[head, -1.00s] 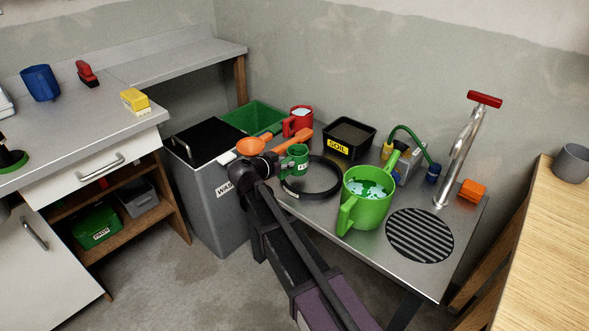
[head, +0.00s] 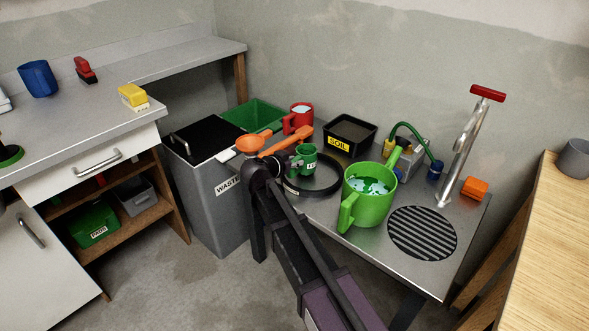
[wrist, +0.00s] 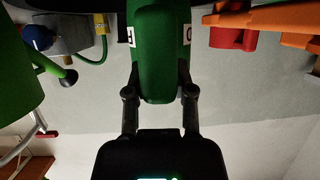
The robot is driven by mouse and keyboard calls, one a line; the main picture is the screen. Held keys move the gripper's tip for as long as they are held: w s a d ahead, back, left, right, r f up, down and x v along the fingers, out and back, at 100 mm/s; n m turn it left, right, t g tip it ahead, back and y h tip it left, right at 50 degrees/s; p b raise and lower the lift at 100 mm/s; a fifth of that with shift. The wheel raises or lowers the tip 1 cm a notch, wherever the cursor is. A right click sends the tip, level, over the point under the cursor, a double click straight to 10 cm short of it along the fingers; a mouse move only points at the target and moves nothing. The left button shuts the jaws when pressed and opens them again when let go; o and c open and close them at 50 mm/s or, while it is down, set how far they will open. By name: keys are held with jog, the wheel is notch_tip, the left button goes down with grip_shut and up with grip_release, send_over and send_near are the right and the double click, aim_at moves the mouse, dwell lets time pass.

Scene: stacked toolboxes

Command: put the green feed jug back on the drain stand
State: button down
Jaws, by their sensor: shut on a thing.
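The small dark green jug (head: 306,161) with a white label stands upright in the head view, in front of the black soil tray. My gripper (head: 284,165) comes from its left and is shut on it. In the wrist view the jug (wrist: 157,50) sits between the two dark fingers (wrist: 160,92), with letters of its label on both sides. A black ring-shaped stand or tray (head: 326,190) lies on the metal bench, partly hidden behind the jug and my arm. I cannot tell whether the jug touches it. A round slatted drain grate (head: 422,232) is at the bench's right.
A larger light green watering can (head: 367,207) stands between ring and grate. Orange scoops (head: 254,143), a red jug (head: 298,119), a soil tray (head: 349,137) and a pump (head: 411,160) stand close behind. The grey waste bin (head: 210,195) is left.

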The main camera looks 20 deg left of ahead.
jog(key=shift+f+b, duration=0.3)
jog(key=shift+f, duration=0.3)
jog(key=shift+f, duration=0.15)
jog(key=shift+c, duration=2.3)
grip_release()
jog(key=r+p+v, duration=0.1)
jog(key=p+v, duration=0.5)
jog(key=v, duration=0.8)
jog(key=shift+w, duration=0.2)
jog(key=shift+s+d+f, duration=0.1)
